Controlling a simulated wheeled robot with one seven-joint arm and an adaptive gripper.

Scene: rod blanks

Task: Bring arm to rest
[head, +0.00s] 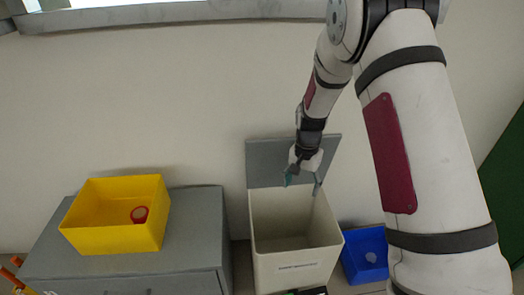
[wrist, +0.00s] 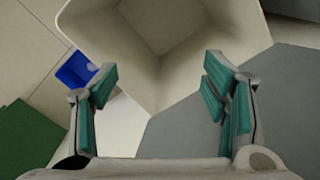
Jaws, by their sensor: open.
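My gripper (head: 303,178) hangs at the end of my arm over the back part of a white open bin (head: 268,262) in the head view. In the wrist view my gripper (wrist: 160,88) shows its two teal-padded fingers wide apart with nothing between them. The white bin (wrist: 215,35) lies below and ahead of the fingers, and the part of its inside that shows looks empty. A label with small print is on the bin's front.
A yellow bin (head: 100,240) holding a red ring-shaped item (head: 139,214) stands on a grey cabinet (head: 195,262) at left. A blue bin (head: 355,270) with a pale item sits right of the white bin. A grey panel (head: 262,165) stands behind the white bin.

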